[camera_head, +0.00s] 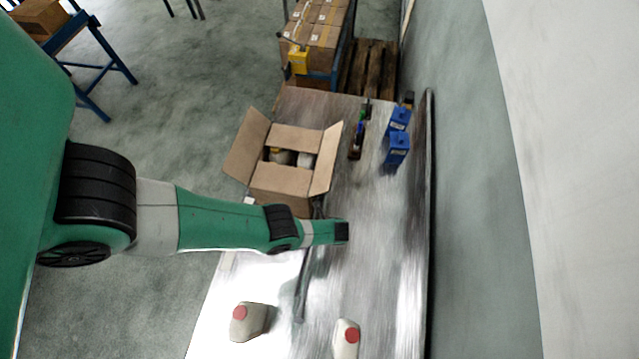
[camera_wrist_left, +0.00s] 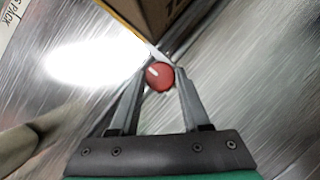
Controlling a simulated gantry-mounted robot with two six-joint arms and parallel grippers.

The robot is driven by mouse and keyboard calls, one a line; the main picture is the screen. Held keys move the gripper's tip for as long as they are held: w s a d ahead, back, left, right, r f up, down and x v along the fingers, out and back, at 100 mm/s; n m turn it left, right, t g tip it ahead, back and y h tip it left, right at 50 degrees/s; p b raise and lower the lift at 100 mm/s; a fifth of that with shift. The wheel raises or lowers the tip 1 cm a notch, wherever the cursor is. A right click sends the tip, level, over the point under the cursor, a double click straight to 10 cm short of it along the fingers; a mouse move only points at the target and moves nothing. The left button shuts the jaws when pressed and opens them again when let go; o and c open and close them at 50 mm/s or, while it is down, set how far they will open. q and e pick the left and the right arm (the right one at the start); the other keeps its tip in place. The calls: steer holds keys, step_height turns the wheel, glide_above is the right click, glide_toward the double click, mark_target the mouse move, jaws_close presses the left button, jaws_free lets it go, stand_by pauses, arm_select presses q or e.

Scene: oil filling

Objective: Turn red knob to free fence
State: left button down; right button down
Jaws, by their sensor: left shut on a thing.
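The red knob (camera_wrist_left: 160,76) shows in the left wrist view, round with a pale mark on its face. It sits between the fingertips of my left gripper (camera_wrist_left: 159,82), which is shut on it. In the head view my left gripper (camera_head: 335,232) is low over the metal table, just in front of the open carton, and hides the knob. A thin metal rail (camera_head: 303,285), which looks like the fence, runs along the table from under the gripper toward the front. My right gripper is not in view.
An open cardboard box (camera_head: 280,178) with items inside stands right behind the gripper; its lower corner (camera_wrist_left: 155,15) is close in the wrist view. Two bottles with red caps (camera_head: 256,318) (camera_head: 347,345) stand in front. Blue containers (camera_head: 397,148) stand at the back right.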

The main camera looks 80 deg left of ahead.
stand_by(0.3)
arm_select(q)
steer(key=shift+c, duration=1.9)
jaws_free()
